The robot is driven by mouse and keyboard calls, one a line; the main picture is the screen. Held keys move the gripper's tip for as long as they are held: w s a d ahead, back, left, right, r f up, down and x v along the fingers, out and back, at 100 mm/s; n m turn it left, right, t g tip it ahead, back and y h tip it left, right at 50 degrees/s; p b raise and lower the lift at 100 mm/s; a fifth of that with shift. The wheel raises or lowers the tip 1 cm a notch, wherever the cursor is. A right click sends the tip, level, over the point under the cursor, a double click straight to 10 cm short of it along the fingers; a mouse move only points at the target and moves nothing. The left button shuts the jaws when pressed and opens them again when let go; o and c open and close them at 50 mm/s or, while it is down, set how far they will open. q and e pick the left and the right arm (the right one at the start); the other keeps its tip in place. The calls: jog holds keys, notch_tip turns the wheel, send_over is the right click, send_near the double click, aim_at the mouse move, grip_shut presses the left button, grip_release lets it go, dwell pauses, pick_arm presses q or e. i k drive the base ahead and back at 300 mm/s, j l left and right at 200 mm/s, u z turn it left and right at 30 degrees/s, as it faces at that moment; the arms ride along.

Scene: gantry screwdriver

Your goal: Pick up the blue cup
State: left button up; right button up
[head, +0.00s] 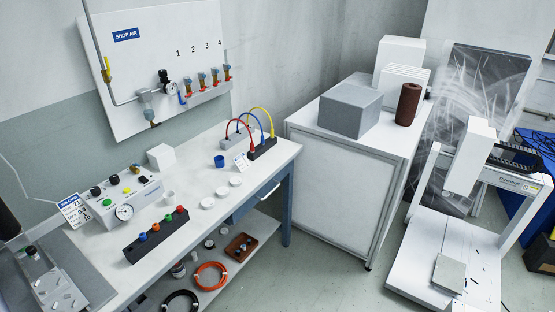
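The blue cup (219,161) is small and stands upright on the white workbench (262,185), toward its back edge. It is left of a small white card (240,162) and behind the white round lids (221,191). Nothing covers it in the head view. Neither of my grippers shows in this view.
Left of the cup are a white cup (168,196), a white cube (161,157), a gauge box (125,204) and a black block with colored knobs (157,235). Right is a black block (262,149) with looped cables. A cabinet (335,175) and gantry machine (445,250) stand further right.

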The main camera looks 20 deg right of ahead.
aim_at(220, 162)
jog(key=z, duration=0.25)
jog(key=u, duration=0.55)
jog(key=i+l+u, duration=0.15)
jog(key=l+u, duration=0.25)
jog(key=i+l+u, duration=0.1)
jog(key=l+u, duration=0.3)
jog(key=l, duration=0.15)
jog(key=l+u, duration=0.4)
jog(key=l, duration=0.1)
